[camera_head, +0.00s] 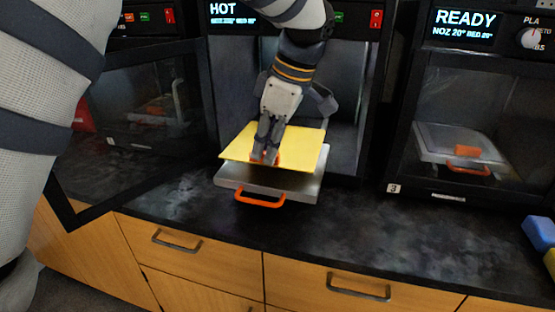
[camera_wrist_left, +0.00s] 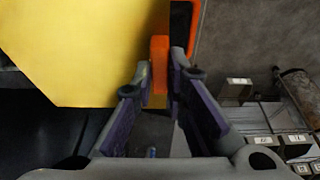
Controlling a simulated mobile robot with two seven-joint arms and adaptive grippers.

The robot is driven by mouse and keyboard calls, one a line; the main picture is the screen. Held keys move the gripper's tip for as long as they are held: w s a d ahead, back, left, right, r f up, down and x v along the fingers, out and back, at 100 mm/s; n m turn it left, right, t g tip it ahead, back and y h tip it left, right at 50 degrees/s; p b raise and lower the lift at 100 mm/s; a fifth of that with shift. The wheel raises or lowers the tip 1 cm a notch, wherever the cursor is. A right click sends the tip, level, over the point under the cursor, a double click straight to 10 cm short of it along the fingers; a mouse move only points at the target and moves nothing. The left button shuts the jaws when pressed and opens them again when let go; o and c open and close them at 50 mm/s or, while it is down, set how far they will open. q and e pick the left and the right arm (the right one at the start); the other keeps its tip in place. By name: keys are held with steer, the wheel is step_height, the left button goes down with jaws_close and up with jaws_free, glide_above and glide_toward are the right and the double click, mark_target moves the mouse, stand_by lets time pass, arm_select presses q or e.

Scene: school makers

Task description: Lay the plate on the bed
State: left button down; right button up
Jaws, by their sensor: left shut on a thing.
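The flat yellow plate (camera_head: 300,148) is over the grey metal bed (camera_head: 228,179) of the open middle printer. The bed is pulled out toward the counter's front, with an orange handle (camera_head: 259,201). My left gripper (camera_head: 265,155) reaches down in front of the printer opening and is shut on the plate's orange tab (camera_wrist_left: 159,62). The plate (camera_wrist_left: 80,50) fills the upper left of the left wrist view. The plate hides most of the bed, and I cannot tell whether they touch. My right gripper is not in view.
The middle printer's display (camera_head: 232,11) reads HOT; its glass door (camera_head: 140,110) stands open at left. A READY printer (camera_head: 465,100) at right is closed. The dark countertop (camera_head: 350,225) is clear in front. Blue and yellow blocks (camera_head: 540,233) lie at the right edge.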

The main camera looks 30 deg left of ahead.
arm_select(q)
steer(key=f, duration=0.1)
steer(key=w+f, duration=0.1)
steer(key=f, duration=0.3)
steer(key=shift+w+a+b, duration=0.15)
steer(key=shift+a+b, duration=0.2)
steer(key=shift+b, duration=0.05)
steer(key=shift+r, duration=0.1)
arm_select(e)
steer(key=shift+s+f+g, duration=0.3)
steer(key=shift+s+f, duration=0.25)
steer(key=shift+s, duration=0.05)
arm_select(q)
steer(key=c, duration=1.6)
jaws_free()
steer(key=v, duration=1.2)
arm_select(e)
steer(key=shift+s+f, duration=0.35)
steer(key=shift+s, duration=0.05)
